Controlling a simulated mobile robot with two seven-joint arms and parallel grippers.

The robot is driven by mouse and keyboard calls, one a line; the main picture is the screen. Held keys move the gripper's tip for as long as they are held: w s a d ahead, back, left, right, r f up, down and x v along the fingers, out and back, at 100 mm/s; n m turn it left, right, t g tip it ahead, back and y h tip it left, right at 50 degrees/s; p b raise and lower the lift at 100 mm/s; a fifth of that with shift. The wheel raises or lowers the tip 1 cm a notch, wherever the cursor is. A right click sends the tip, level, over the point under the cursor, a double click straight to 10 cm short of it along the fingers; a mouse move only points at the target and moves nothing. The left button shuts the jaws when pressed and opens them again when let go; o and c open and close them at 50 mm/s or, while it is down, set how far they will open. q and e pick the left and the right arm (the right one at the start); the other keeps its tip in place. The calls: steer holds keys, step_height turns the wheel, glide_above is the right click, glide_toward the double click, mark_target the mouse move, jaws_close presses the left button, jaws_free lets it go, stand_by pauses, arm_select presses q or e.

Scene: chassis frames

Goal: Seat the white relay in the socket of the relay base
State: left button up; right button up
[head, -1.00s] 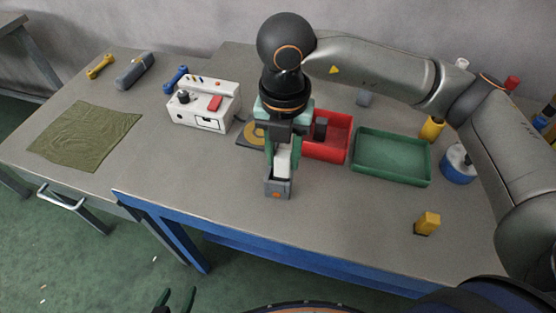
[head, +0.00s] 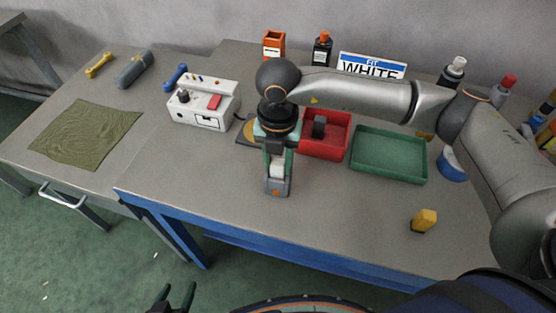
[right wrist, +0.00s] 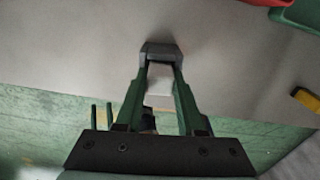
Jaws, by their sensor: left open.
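The white relay (head: 277,171) is between the fingers of my right gripper (head: 278,170), which is shut on it. The grey relay base (head: 277,188), with an orange mark on its front, stands on the table right below. The relay's lower end meets the base's top; I cannot tell whether it is inside the socket. In the right wrist view the relay (right wrist: 159,88) shows pale between the green fingers, with the grey base (right wrist: 160,50) at their tips. My left gripper (head: 174,296) is open and empty at the bottom edge, off the table.
A red bin (head: 338,151) with a dark item and a green tray (head: 388,157) stand behind, to the right. A white control box (head: 205,105) is at left. A yellow block (head: 424,220) lies front right.

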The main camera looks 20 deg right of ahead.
mark_target(278, 162)
steer(key=o, duration=0.5)
steer(key=shift+c, duration=0.2)
step_height(278, 162, up, 12)
steer(key=b, duration=0.1)
steer(key=shift+r, duration=0.1)
stand_by(0.5)
